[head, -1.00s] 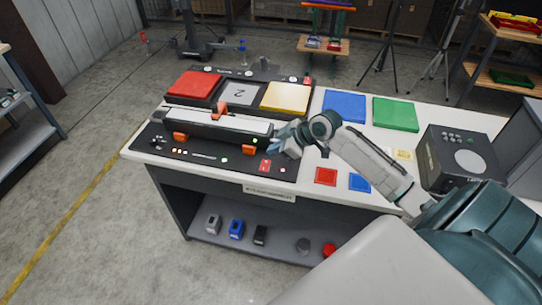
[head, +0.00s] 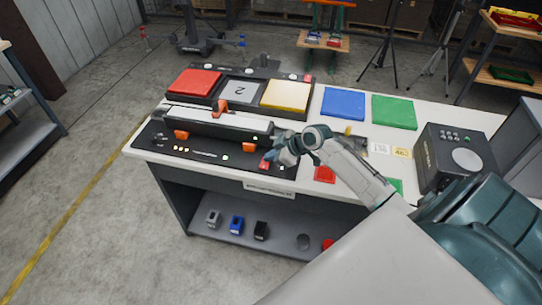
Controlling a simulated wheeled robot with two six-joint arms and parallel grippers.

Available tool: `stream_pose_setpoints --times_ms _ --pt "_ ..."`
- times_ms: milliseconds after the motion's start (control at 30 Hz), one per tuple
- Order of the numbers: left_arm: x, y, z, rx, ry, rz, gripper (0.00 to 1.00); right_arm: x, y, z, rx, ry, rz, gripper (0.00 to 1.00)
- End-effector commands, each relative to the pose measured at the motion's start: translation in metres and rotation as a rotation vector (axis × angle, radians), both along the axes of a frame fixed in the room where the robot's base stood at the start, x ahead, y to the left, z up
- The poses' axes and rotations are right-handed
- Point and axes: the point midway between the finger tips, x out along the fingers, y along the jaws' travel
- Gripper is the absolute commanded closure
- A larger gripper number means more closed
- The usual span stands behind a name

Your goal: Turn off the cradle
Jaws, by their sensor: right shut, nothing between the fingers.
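The cradle (head: 192,152) is a black base on the near left of the white table, holding a long grey-white bar (head: 215,124) between orange clamps. Small indicator lights run along its front panel. A red switch (head: 264,166) sits at the right end of the panel, partly hidden by my gripper. My right gripper (head: 272,157) is shut and empty, with its fingertips at or just above this switch; I cannot tell whether they touch. My left gripper is not in view.
Behind the cradle are red, grey and yellow pads (head: 286,95). Blue (head: 343,104) and green (head: 394,111) pads lie to the right.

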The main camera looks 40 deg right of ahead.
Motion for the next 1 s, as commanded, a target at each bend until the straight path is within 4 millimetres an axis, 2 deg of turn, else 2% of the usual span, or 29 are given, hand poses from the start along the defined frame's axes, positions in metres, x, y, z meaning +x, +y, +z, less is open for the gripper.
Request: stream_pose_setpoints --times_ms 33,367,633,1000 --pt "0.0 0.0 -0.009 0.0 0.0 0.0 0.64 0.001 -0.001 -0.007 0.001 0.0 -0.001 1.0" --pt "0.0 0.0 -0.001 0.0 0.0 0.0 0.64 -0.001 0.001 -0.002 0.001 0.003 0.0 1.0" --pt "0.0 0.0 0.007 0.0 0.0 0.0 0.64 -0.009 0.01 0.001 0.002 0.005 0.0 1.0" --pt "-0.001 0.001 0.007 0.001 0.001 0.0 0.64 -0.01 0.011 0.002 0.0 0.002 0.0 1.0"
